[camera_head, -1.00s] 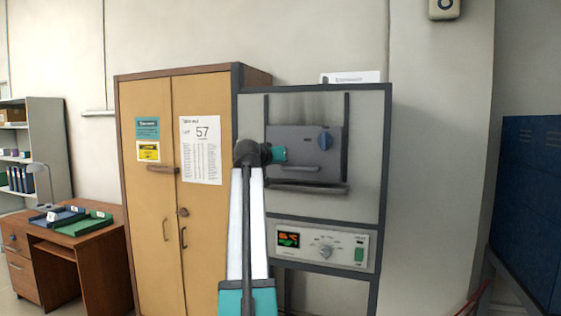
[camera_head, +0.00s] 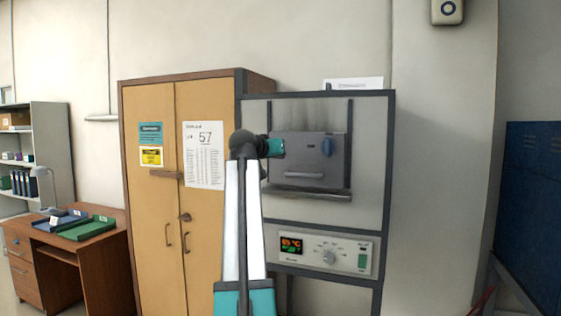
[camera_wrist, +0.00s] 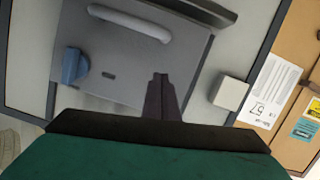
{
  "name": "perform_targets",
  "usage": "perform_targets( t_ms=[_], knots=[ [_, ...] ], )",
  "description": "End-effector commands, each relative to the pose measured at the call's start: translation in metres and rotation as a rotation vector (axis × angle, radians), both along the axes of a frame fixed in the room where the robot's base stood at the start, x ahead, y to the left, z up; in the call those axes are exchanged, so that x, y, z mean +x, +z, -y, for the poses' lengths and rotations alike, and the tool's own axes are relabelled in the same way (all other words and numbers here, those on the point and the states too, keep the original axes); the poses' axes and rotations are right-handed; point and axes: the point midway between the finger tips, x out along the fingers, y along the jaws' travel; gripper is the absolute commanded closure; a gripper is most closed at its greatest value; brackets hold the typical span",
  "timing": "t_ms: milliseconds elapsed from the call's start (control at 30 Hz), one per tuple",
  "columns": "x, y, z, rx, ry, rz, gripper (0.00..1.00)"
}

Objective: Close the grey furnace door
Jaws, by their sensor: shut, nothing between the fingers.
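The grey furnace door (camera_head: 309,150) stands low between two vertical rails on the furnace front, just above a dark sill (camera_head: 310,195). Contact cannot be told.
Below the door is a control panel (camera_head: 325,250) with a lit display. A wooden cabinet (camera_head: 150,220) stands directly left of the furnace. A small pale block (camera_wrist: 230,92) juts beside the door in the wrist view. A blue cabinet (camera_head: 535,200) is at far right.

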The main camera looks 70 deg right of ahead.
Motion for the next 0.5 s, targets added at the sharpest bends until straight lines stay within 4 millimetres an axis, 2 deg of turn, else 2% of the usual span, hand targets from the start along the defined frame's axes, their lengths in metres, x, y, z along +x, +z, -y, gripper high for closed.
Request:
perform_targets(
  t_ms=[300, 500],
  knots=[
    [0.000, 0.010, -0.049, -0.001, 0.003, 0.002, 1.00],
    [0.000, 0.015, -0.065, -0.001, 0.001, 0.000, 1.00]
  ],
)
